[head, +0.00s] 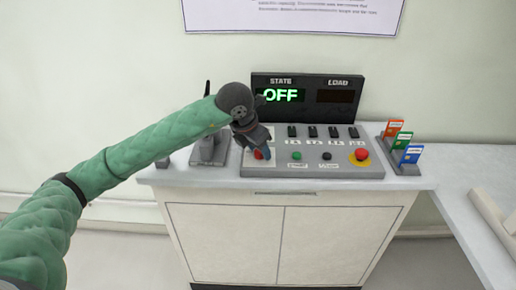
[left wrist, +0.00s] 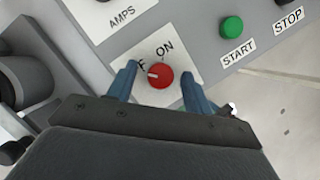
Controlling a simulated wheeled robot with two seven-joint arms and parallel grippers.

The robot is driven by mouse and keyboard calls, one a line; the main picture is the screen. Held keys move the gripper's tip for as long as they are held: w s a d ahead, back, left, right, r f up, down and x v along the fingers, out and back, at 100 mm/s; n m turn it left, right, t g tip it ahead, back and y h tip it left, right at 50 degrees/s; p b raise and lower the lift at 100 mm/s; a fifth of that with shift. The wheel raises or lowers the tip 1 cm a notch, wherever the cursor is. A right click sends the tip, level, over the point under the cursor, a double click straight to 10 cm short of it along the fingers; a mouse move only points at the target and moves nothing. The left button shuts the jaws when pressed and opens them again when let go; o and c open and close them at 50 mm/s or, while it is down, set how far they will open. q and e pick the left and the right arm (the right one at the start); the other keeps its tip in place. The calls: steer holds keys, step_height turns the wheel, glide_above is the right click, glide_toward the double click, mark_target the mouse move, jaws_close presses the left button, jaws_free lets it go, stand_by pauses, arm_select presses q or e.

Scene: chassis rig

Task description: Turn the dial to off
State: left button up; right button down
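The red dial (left wrist: 163,77) sits on a white label plate on the control panel (head: 330,171). Its white pointer mark points left in the left wrist view, toward a label of which only an "F" shows beside the left finger; "ON" is printed above the dial. My left gripper (left wrist: 159,84) is open, with one blue finger on each side of the dial and a gap on both sides. In the head view the gripper (head: 254,146) is over the panel's left end, and a bit of the red dial (head: 259,154) shows. The STATE display (head: 281,95) reads OFF in green.
Green START (left wrist: 231,27) and black STOP (left wrist: 286,3) buttons lie right of the dial. A red emergency button (head: 362,154), several black switches and a rack of coloured cards (head: 402,150) stand further right. A grey device (head: 209,150) stands left of the panel.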

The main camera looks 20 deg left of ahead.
arm_select(q)
steer(key=shift+s+a+r, duration=0.1)
steer(key=shift+s+r, duration=0.05)
steer(key=shift+r, duration=0.4)
steer(key=v, duration=0.6)
steer(key=shift+s+r+b, duration=0.2)
steer(key=shift+r+b, duration=0.05)
steer(key=shift+b, duration=0.2)
arm_select(e)
step_height(320, 180, down, 4)
steer(key=shift+r, duration=0.15)
arm_select(q)
steer(key=shift+a, duration=0.1)
arm_select(e)
steer(key=shift+w+r, duration=0.1)
steer(key=shift+r, duration=0.1)
